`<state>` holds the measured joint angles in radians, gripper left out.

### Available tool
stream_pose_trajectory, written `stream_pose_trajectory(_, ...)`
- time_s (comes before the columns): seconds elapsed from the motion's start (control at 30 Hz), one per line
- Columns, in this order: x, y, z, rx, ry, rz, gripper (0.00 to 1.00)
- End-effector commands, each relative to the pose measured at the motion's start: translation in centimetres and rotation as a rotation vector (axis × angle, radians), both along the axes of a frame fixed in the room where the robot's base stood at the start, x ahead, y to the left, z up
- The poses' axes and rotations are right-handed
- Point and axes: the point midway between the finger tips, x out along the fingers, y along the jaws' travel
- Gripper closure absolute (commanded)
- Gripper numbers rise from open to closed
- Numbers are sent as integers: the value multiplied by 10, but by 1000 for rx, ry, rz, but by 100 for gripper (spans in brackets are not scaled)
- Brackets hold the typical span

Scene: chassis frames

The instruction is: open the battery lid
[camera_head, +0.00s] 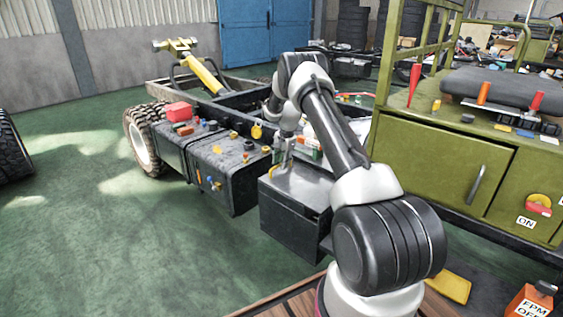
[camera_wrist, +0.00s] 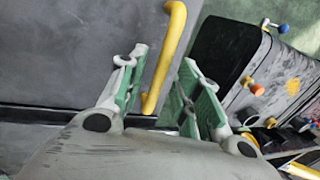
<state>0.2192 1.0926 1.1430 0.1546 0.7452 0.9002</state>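The battery box (camera_head: 290,226) is a dark grey box on the chassis side, and its flat grey lid (camera_head: 303,186) lies closed on top. A yellow bar handle (camera_head: 273,172) sits at the lid's left edge. In the wrist view the lid (camera_wrist: 75,50) fills the upper left, with the yellow handle (camera_wrist: 172,45) along its edge. My gripper (camera_head: 286,150) is above the lid's far left part. In the wrist view my gripper (camera_wrist: 163,58) is open, with one green-padded finger on each side of the handle. Both fingers look apart from it; the exact depth is unclear.
A black tank (camera_head: 232,170) with coloured caps stands left of the battery box. A green cabinet (camera_head: 440,165) with a handle is on the right. An orange container (camera_head: 530,300) is at the lower right. The green floor (camera_head: 90,240) at left is clear.

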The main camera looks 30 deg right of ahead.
Motion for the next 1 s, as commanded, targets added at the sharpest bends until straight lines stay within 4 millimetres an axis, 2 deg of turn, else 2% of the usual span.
stream_pose_trajectory(0.07, 0, 0, 0, 0, 0, 0, 66)
stream_pose_trajectory(0.2, 0, 0, 0, 0, 0, 0, 92)
stream_pose_trajectory(0.27, 0, 0, 0, 0, 0, 0, 100)
stream_pose_trajectory(0.53, 0, 0, 2, 1, -2, 0, 100)
stream_pose_trajectory(0.67, -2, -1, 8, 9, -20, -2, 100)
stream_pose_trajectory(0.87, -9, -4, 35, 37, -100, -4, 100)
stream_pose_trajectory(1.0, -19, -9, 64, 69, -195, -4, 100)
